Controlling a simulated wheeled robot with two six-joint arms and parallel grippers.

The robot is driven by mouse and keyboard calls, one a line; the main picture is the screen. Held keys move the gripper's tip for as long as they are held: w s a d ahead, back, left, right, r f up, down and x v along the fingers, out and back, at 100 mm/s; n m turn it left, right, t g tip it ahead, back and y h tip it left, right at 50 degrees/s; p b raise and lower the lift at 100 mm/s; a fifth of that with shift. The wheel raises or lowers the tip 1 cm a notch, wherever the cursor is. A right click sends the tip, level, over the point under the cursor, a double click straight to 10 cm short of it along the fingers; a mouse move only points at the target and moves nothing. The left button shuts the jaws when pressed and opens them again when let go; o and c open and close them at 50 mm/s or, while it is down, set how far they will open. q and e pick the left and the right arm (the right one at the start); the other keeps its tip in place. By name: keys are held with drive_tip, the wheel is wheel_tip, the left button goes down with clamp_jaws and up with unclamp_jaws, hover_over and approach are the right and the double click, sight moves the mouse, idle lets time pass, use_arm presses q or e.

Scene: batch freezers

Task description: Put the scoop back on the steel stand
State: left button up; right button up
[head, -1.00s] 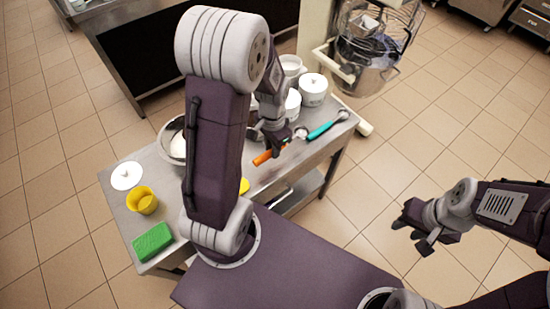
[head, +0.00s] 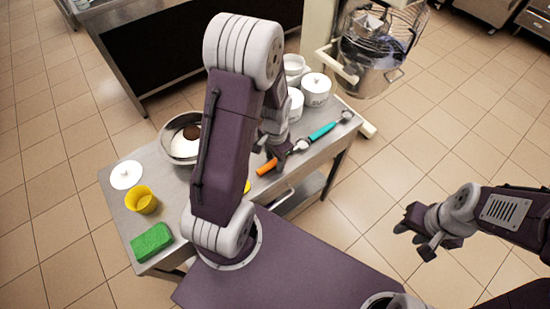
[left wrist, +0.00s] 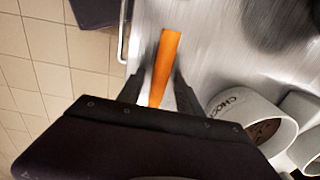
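A scoop with an orange handle (head: 266,167) lies on the steel table (head: 158,263); its metal end (head: 302,145) points toward the back right. A second scoop with a teal handle (head: 322,131) lies to the right of it. My left gripper (head: 284,156) is over the orange-handled scoop. In the left wrist view its open fingers (left wrist: 158,88) are on either side of the orange handle (left wrist: 168,50); they do not look closed on it. My right gripper (head: 422,238) hangs over the floor, away from the table, with its fingers apart. I cannot make out a separate steel stand.
White pots (head: 316,89) stand at the table's back right; one shows in the left wrist view (left wrist: 238,107) near the fingers. A mixer (head: 372,65) stands behind.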

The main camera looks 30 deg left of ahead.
sight(275, 161)
use_arm(q)
drive_tip(key=shift+r, duration=0.1)
drive_tip(key=shift+r, duration=0.35)
wheel_tip(275, 161, up, 12)
drive_tip(key=f+p, duration=0.1)
drive_tip(key=p, duration=0.2)
drive_tip(key=s+d+n+t, duration=0.1)
drive_tip(key=s+d+n, duration=0.4)
drive_tip(key=s+d, duration=0.1)
drive_tip(key=shift+f, duration=0.45)
